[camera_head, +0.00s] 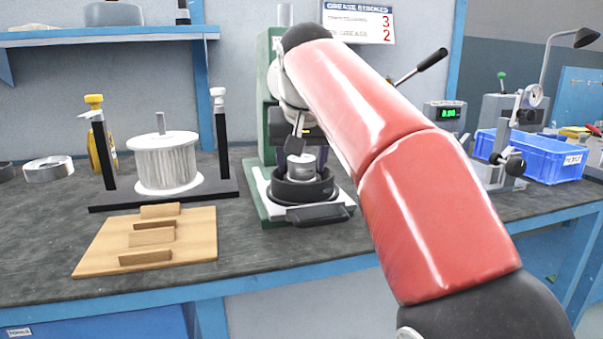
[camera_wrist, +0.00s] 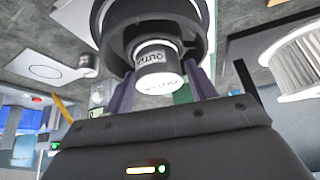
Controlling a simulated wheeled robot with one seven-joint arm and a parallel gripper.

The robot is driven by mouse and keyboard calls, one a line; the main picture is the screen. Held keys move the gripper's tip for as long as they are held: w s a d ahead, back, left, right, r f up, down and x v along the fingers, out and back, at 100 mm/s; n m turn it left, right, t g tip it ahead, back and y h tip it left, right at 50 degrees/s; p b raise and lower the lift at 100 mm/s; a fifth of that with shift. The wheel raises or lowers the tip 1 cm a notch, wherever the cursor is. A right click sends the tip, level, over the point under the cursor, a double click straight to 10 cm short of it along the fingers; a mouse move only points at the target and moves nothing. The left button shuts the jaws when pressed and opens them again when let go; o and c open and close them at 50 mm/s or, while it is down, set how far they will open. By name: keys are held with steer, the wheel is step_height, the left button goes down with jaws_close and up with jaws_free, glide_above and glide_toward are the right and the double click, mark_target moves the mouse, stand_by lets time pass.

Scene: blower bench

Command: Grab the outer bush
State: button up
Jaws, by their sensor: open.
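The outer bush (camera_head: 301,168) is a short grey metal cylinder standing upright in a black round holder (camera_head: 303,188) on the green press. In the wrist view the bush (camera_wrist: 152,57) shows a label starting "OUT" and a pale lettered end face. My gripper (camera_head: 297,145) is just above the bush, partly hidden by my red arm. In the wrist view my gripper (camera_wrist: 162,84) is open, with one dark finger on each side of the bush. A gap shows between the bush and both fingers; I cannot tell how deep the fingertips reach.
A finned white cylinder (camera_head: 166,163) stands on a black-based fixture at left. A wooden rack (camera_head: 92,262) lies in front of it. A blue bin (camera_head: 540,160) and a gauge stand (camera_head: 500,130) are at right. Bare bench (camera_head: 40,240) shows at front left.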

steer(key=shift+r, duration=0.1)
steer(key=c, duration=0.9)
